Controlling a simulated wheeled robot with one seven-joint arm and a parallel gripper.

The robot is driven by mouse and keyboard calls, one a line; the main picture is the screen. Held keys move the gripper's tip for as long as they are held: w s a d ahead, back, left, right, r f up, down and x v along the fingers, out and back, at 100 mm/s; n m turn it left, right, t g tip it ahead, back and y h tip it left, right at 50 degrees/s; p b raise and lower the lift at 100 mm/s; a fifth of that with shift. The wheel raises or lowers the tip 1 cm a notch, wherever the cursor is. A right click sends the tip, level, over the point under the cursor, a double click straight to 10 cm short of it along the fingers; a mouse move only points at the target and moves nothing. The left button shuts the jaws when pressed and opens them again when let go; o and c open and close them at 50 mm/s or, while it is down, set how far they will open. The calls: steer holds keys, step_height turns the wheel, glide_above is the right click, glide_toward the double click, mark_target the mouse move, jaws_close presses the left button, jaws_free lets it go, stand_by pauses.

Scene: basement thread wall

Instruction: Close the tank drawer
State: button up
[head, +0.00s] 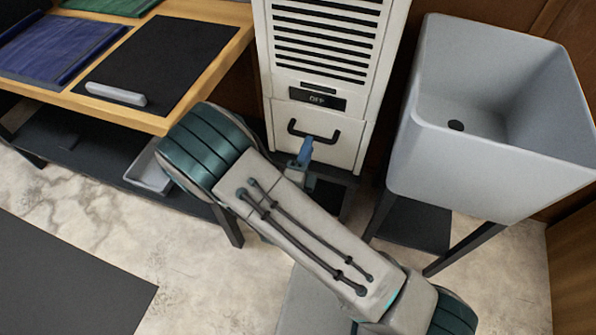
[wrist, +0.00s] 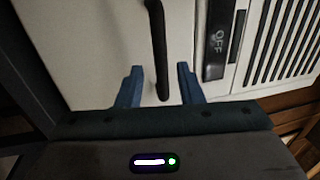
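The tank drawer (head: 345,153) is the pale front with a black bar handle (head: 328,134) at the bottom of a white vented unit. I cannot clearly tell how far it stands out from the unit. My gripper (head: 305,150) is in front of the drawer, near the left part of the handle, partly hidden by my arm. In the wrist view the two blue fingers (wrist: 159,84) are apart, and the lower end of the handle (wrist: 157,45) shows between them. I cannot tell whether they touch the handle or drawer front (wrist: 95,50).
The white unit (head: 392,50) has black vents and a dark "OFF" panel (head: 310,97) above the drawer. A grey sink (head: 480,165) stands close on the right. A wooden table (head: 215,12) with mats stands on the left, with a grey tray (head: 150,170) below.

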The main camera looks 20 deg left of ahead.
steer(key=p+v, duration=0.1)
steer(key=v, duration=0.8)
steer(key=shift+r, duration=0.1)
